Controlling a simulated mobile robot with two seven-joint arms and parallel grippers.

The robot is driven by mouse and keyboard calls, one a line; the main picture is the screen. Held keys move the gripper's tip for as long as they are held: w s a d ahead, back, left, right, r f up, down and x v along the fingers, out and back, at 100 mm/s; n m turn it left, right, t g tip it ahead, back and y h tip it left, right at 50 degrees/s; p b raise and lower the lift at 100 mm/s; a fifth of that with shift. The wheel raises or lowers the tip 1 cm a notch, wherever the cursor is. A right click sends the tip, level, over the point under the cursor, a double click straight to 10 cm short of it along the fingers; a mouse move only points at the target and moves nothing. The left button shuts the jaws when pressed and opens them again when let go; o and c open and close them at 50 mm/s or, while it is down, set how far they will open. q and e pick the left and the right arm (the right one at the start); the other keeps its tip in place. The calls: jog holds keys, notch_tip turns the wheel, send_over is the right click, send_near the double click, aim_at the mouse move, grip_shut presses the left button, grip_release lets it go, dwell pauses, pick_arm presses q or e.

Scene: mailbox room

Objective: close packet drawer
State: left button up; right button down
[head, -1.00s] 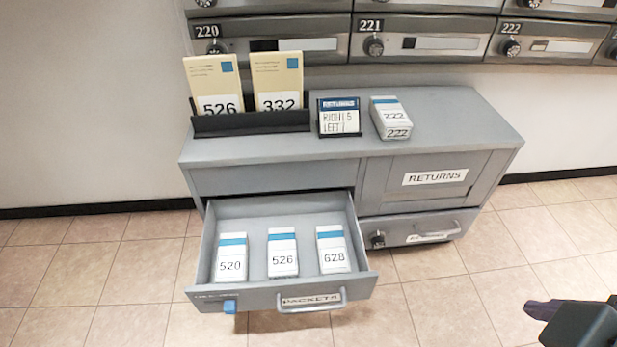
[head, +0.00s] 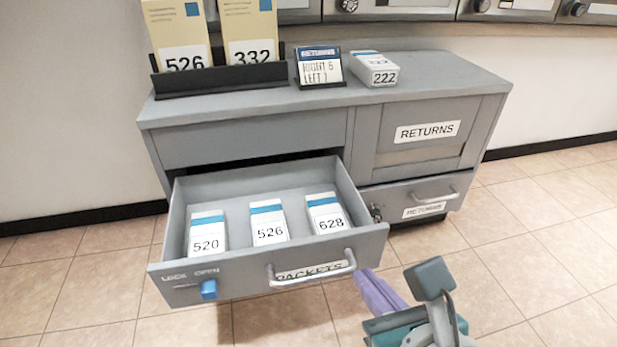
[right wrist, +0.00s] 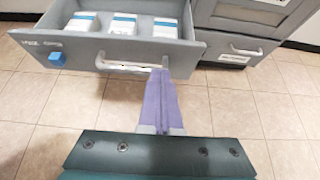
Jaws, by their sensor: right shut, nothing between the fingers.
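The packet drawer (head: 240,270) is pulled out of the grey cabinet. It holds three boxes marked 520 (head: 207,233), 526 (head: 268,222) and 628 (head: 326,213). Its front has a bar handle (head: 312,272), a PACKETS label and a blue latch (head: 208,289) by the words LOCK and OPEN. My right gripper (head: 375,285) is shut and empty, its purple fingers just in front of the drawer front's right end. In the right wrist view the fingertips (right wrist: 161,75) overlap the right end of the handle; I cannot tell whether they touch. My left gripper is not in view.
On the cabinet top (head: 430,75) stand a black rack (head: 220,80) with cards 526 and 332, a small RETURNS sign (head: 319,67) and a box marked 222 (head: 375,70). A shut returns drawer (head: 415,197) is at the right. Tiled floor is clear in front.

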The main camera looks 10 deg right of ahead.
aim_at(342, 240)
jog(key=x, duration=0.1)
jog(key=b+x, duration=0.1)
jog(key=x, duration=0.1)
jog(key=r+b+x, duration=0.1)
jog(key=x, duration=0.1)
jog(key=shift+w, duration=0.55)
jog(key=shift+w+b, duration=0.35)
jog(key=shift+w, duration=0.1)
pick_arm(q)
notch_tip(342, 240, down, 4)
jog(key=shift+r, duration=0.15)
pick_arm(e)
jog(key=shift+r, duration=0.1)
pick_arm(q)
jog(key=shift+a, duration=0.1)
